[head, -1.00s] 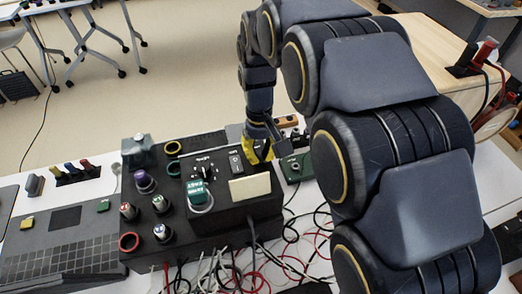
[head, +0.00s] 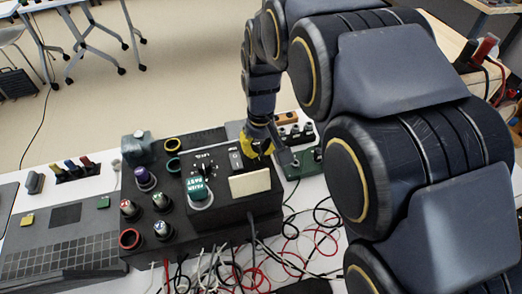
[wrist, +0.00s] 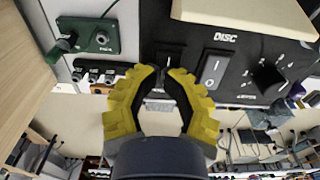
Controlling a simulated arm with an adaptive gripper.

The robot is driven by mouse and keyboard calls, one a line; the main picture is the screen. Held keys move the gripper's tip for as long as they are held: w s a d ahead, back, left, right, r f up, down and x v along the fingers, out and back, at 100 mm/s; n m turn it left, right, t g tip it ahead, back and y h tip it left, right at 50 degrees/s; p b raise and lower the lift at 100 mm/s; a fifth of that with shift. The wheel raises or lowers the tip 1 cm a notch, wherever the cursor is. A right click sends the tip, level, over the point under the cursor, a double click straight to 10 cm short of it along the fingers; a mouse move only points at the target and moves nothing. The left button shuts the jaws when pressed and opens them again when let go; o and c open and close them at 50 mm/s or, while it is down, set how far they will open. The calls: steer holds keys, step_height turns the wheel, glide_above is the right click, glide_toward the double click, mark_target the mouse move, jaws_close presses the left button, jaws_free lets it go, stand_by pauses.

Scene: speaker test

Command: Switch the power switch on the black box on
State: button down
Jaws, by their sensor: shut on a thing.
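The black box (head: 215,218) stands on the white table in the head view, with knobs, buttons and switches on top. A grey rocker switch (head: 236,160) is near its right edge; it also shows in the wrist view (wrist: 213,68), right of my fingers. My gripper (head: 262,152) has yellow-padded fingers at the box's right edge. In the wrist view, my gripper (wrist: 163,71) has its fingertips close together at a black switch (wrist: 169,54) on the panel, shut on it. The fingertips partly hide this switch, and its position cannot be told.
A green box (head: 303,166) with a connector sits right of the black box. A grey gridded panel (head: 65,250) lies to the left. Red, black and white cables (head: 285,262) tangle in front. A cream block (head: 250,182) lies on the black box's front right.

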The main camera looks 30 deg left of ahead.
steer(key=shift+a, duration=0.15)
step_height(320, 180, up, 14)
steer(key=w+a, duration=0.1)
steer(key=shift+w+a, duration=0.2)
steer(key=shift+w, duration=0.15)
stand_by(0.5)
steer(key=shift+s+d+r+g+h, duration=0.3)
steer(key=shift+s+d+g+h, duration=0.2)
steer(key=shift+g+h, duration=0.3)
steer(key=shift+f, duration=0.1)
steer(key=f, duration=0.4)
steer(key=s+d+f, duration=0.1)
steer(key=f, duration=0.8)
steer(key=shift+s+d+f, duration=0.15)
steer(key=shift+s+f, duration=0.05)
steer(key=shift+f, duration=0.15)
